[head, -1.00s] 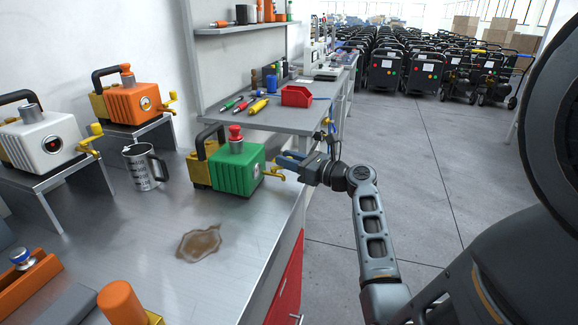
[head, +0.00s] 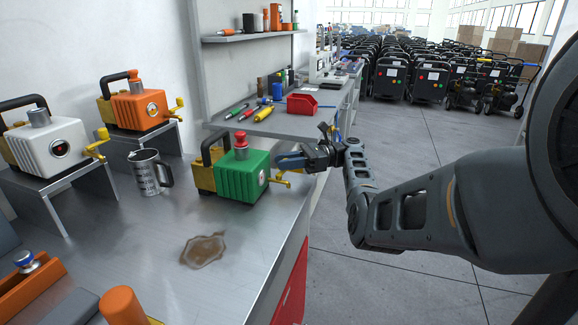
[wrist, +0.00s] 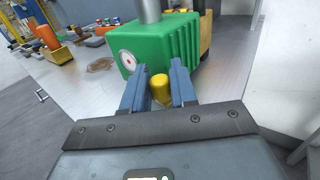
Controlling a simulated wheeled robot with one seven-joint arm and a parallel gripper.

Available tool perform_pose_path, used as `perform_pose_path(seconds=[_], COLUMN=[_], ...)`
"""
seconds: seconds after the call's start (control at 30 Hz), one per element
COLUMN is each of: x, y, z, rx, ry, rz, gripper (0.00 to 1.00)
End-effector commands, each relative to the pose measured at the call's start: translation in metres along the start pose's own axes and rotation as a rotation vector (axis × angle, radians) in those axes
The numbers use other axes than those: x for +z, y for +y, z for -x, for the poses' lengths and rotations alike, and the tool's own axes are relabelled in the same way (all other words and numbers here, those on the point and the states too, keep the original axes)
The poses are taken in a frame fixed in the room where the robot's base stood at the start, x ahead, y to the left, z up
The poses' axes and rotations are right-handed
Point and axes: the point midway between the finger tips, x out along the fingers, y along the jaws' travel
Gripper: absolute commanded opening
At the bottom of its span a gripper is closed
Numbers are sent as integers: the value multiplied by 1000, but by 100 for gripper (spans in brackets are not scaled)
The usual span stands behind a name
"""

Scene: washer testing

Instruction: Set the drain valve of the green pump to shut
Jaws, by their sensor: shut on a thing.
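The green pump (head: 240,176) stands on the metal bench, with a red cap on top and a yellow part at its back. Its yellow drain valve (head: 281,181) sticks out on the right side. My gripper (head: 282,161) is at that side of the pump, its blue fingers by the valve. In the wrist view, the fingers (wrist: 158,88) are on both sides of the yellow valve handle (wrist: 160,86), with the pump body (wrist: 165,45) and its round gauge just beyond. The lower part of the valve is hidden by the fingers and gripper body.
An orange pump (head: 138,106) and a white pump (head: 50,145) stand on metal risers at left. A metal mug (head: 147,173) is left of the green pump. A brown puddle (head: 203,249) lies in front. A red bin (head: 301,104) is behind.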

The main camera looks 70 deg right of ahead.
Motion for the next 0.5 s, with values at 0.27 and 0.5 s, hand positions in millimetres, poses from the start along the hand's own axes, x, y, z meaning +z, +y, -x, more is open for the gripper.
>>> perform_pose_path(seconds=[0.27, 0.5], x=[-3, -2], y=[-3, -4], z=[-4, -6], rx=[119, 167], ry=[2, 2], rz=[-7, -7], gripper=[0, 0])
